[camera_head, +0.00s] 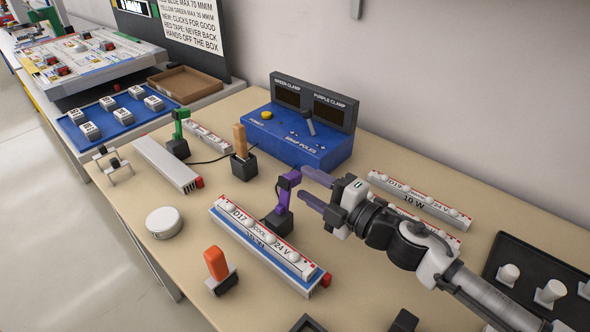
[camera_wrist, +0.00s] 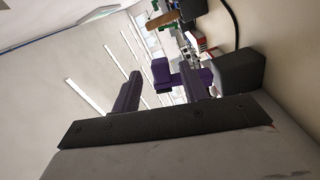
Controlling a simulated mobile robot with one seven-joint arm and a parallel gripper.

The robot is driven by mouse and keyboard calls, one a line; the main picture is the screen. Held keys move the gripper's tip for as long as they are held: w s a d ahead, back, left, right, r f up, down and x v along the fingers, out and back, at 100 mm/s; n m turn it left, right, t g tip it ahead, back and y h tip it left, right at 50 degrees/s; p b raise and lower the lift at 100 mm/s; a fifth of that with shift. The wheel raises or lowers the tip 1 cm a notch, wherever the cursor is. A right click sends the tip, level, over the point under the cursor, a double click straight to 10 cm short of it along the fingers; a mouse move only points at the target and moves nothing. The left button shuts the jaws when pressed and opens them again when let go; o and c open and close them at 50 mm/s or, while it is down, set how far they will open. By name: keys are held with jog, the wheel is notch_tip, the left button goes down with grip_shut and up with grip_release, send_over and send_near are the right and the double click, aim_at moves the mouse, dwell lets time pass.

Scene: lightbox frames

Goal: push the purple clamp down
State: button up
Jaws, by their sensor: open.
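The purple clamp (camera_head: 287,183) stands on a dark base beside the labelled lamp strip. Its purple lever is upright, with a short bent head at the top. My gripper (camera_head: 303,182) is open with its two dark purple fingers apart, just right of the lever and pointing left at it. In the wrist view, the purple clamp (camera_wrist: 165,73) shows between and ahead of the fingers of my gripper (camera_wrist: 160,84), with its dark base (camera_wrist: 240,71) to the right. Nothing is held. I cannot tell whether a finger touches the lever.
A white-and-blue lamp strip (camera_head: 262,249) lies in front of the clamp. A blue control box (camera_head: 290,138) stands behind. A green clamp (camera_head: 179,126), an orange-handled tool (camera_head: 216,263) and a white puck (camera_head: 163,222) stand left. A black lamp tray (camera_head: 540,270) lies right.

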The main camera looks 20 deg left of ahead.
aim_at(300, 180)
jog(key=shift+p+x, duration=0.5)
jog(key=shift+x, duration=1.8)
grip_shut()
